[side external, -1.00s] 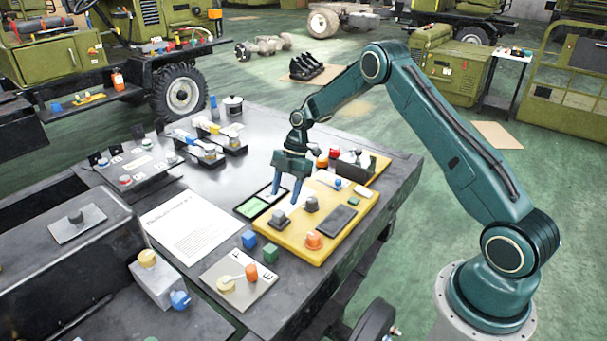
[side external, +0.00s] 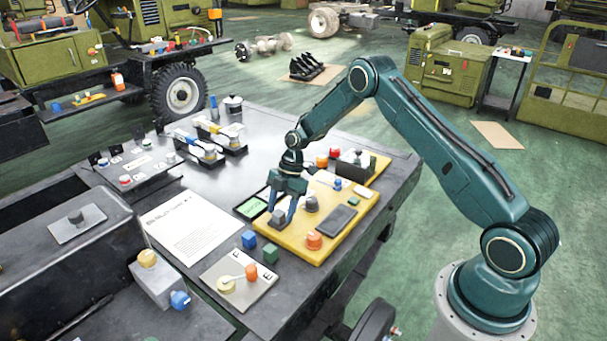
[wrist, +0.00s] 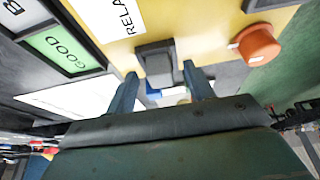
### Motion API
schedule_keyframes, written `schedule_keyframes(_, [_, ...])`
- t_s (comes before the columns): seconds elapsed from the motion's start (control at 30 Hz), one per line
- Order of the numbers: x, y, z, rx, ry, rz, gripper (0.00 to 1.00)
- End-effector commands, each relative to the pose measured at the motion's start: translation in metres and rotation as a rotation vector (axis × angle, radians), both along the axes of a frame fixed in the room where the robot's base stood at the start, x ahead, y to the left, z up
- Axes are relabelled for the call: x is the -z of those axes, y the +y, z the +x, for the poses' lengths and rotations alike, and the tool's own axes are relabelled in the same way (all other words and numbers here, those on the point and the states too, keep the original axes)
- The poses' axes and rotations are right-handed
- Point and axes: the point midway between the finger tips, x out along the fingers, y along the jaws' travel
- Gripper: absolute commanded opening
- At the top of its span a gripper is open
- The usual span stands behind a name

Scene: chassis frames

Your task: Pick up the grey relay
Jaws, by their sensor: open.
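The grey relay (side external: 279,215) is a small grey block on a darker base. It sits at the left front of the yellow board (side external: 285,243). In the wrist view the relay (wrist: 156,58) stands near a white label reading "RELA", cut off. My gripper (side external: 281,208) is low over the relay and points down. In the wrist view its two blue fingers (wrist: 161,74) are apart, one on each side of the relay's near end. I cannot tell whether they touch it. A second, darker grey block (side external: 312,204) stands just to the right on the same board.
A green "GOOD" tray (side external: 250,207) lies left of the board. An orange knob (side external: 314,240) and a dark flat panel (side external: 338,219) are at its right. Blue (side external: 249,239) and green (side external: 270,252) cubes sit in front. A white sheet (side external: 193,226) lies further left.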

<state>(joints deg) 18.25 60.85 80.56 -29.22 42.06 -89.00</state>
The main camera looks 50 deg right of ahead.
Motion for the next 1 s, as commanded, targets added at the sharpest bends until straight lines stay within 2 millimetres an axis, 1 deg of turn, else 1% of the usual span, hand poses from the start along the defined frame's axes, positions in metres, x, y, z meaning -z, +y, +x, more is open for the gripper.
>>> schedule_keyframes(0.37, [-0.0005, -0.0001, 0.0002, 0.000, 0.000, 0.000, 0.53])
schedule_keyframes(0.4, [-0.0005, -0.0001, 0.0002, 0.000, 0.000, 0.000, 0.49])
schedule_keyframes(0.47, [-0.0005, -0.0001, 0.0002, 0.000, -0.001, 0.000, 0.37])
schedule_keyframes(0.5, [-0.0005, -0.0001, 0.0002, 0.000, -0.001, 0.000, 0.29])
schedule_keyframes(0.63, [-0.0006, -0.0001, 0.0002, 0.000, -0.001, 0.000, 0.04])
schedule_keyframes(1.0, [-0.0032, -0.0002, 0.0005, 0.000, -0.001, 0.000, 0.04])
